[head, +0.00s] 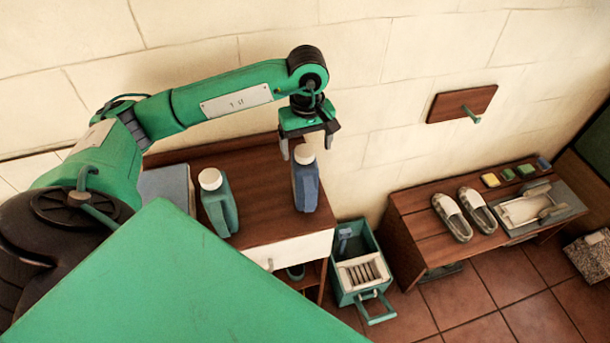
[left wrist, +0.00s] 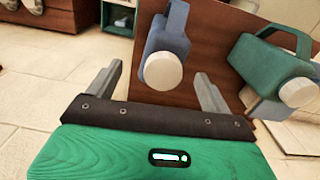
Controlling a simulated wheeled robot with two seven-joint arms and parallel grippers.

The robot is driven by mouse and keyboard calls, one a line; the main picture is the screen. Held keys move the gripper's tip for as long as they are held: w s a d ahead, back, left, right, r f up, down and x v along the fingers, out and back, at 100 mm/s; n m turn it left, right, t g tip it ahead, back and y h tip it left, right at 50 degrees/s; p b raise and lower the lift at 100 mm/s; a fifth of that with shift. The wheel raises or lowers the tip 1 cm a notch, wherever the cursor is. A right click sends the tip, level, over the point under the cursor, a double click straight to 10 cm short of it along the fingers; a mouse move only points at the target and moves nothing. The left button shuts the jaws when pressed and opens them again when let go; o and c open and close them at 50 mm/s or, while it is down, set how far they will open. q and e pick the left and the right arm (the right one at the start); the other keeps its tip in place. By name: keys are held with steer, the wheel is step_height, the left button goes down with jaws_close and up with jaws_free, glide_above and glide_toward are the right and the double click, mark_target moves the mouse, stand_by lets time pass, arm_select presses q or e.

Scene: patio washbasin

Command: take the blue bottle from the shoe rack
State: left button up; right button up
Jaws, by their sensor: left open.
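The blue bottle (head: 306,182), with a white cap, stands upright on the right part of the brown shoe rack's top (head: 262,205). My left gripper (head: 309,150) is open just above it, and in the head view its fingers appear on either side of the white cap. In the left wrist view the blue bottle (left wrist: 168,45) is ahead of and between the two open fingers (left wrist: 158,92), not gripped. A green bottle (head: 219,203) with a white cap stands to the left on the same top; it also shows in the left wrist view (left wrist: 268,68). My right gripper is not in view.
A teal bucket-like bin (head: 345,290) stands on the floor right of the rack. A wooden bench (head: 415,225) with shoes (head: 465,213), a tray (head: 540,210) and small coloured blocks is further right. A wall board with a peg (head: 462,103) is above it. The wall is close behind the rack.

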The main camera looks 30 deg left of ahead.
mark_target(305, 151)
arm_select(q)
steer(key=f+p, duration=0.2)
steer(key=shift+s+a+f, duration=0.15)
steer(key=shift+a+f, duration=0.05)
steer(key=shift+f, duration=0.8)
steer(key=shift+r, duration=0.1)
jaws_close()
